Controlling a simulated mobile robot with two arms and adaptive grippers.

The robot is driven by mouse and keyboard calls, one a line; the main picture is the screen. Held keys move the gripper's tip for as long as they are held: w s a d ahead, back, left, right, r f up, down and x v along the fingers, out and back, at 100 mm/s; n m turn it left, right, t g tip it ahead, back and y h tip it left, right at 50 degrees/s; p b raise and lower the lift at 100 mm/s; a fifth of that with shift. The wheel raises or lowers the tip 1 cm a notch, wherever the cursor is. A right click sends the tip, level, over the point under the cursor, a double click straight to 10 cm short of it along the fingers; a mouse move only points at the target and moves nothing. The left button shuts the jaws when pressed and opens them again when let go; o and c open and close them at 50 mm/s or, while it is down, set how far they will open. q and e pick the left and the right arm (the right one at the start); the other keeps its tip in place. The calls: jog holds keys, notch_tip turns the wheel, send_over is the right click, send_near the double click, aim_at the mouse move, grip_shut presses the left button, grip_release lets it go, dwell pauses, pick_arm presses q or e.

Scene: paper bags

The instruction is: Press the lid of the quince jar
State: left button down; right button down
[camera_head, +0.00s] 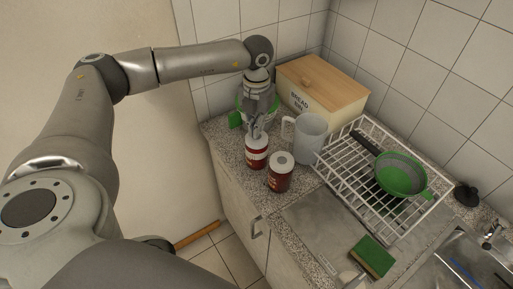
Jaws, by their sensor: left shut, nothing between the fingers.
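Two jars with dark red labels and white lids stand side by side near the front edge of the counter: a left jar (256,155) and a right jar (280,174). The label writing is too small to read, so I cannot tell which holds quince. My left gripper (256,133) points down, shut and empty, with its fingertips at the lid of the left jar. I cannot tell whether they touch it. The gripper partly covers that lid. The right jar's lid is fully in sight. My right gripper is not in view.
A bread bin (325,91) with a wooden lid stands at the back. A translucent jug (307,138) is close to the jars. A white dish rack (343,183) holds a green colander (401,174). A green object (236,119) is partly hidden behind my gripper. A sponge (372,256) lies near the sink.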

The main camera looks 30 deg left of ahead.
pick_arm(q)
jog(key=shift+r, duration=0.15)
notch_tip(320, 180, up, 6)
jog(key=p, duration=0.3)
dwell(0.4)
